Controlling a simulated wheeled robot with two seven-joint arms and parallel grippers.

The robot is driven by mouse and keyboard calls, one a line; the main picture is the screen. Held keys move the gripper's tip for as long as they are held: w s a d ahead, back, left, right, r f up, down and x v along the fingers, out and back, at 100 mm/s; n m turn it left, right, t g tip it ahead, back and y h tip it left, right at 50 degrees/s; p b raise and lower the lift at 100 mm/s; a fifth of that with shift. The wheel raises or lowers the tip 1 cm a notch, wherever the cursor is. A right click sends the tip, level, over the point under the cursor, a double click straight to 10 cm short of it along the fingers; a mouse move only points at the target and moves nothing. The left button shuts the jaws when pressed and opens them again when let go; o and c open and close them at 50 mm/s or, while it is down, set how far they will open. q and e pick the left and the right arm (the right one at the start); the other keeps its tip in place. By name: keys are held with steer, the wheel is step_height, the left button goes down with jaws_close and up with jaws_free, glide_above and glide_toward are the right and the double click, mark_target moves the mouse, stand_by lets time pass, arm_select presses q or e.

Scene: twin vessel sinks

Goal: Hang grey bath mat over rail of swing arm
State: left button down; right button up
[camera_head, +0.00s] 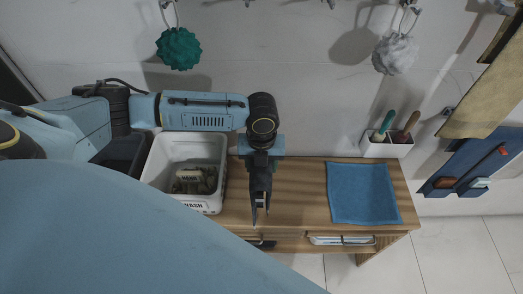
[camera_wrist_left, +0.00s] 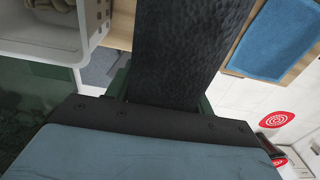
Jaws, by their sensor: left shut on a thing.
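The grey bath mat (camera_wrist_left: 180,50) shows in the left wrist view as a dark, textured sheet running from my left gripper to the top edge. In the head view, my left gripper (camera_head: 261,198) points down over the wooden bench, right of the white basket. It is shut on the mat; in that view the mat is hard to tell from the dark gripper. My right gripper is not in view. I cannot make out the swing arm's rail for certain in either view.
A white basket (camera_head: 157,168) labelled WASH and a blue cloth (camera_head: 362,195) lie on the bench (camera_head: 300,185). A white brush holder (camera_head: 388,148) is behind the cloth. A green pouf (camera_head: 178,48) and a pale pouf (camera_head: 395,54) hang above. A tan towel (camera_head: 487,100) hangs at right.

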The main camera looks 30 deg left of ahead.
arm_select(q)
steer(key=shift+c, duration=2.4)
jaws_free()
steer(key=shift+r, duration=0.1)
step_height(320, 180, up, 13)
steer(key=shift+r+p, duration=0.15)
steer(key=shift+p, duration=0.25)
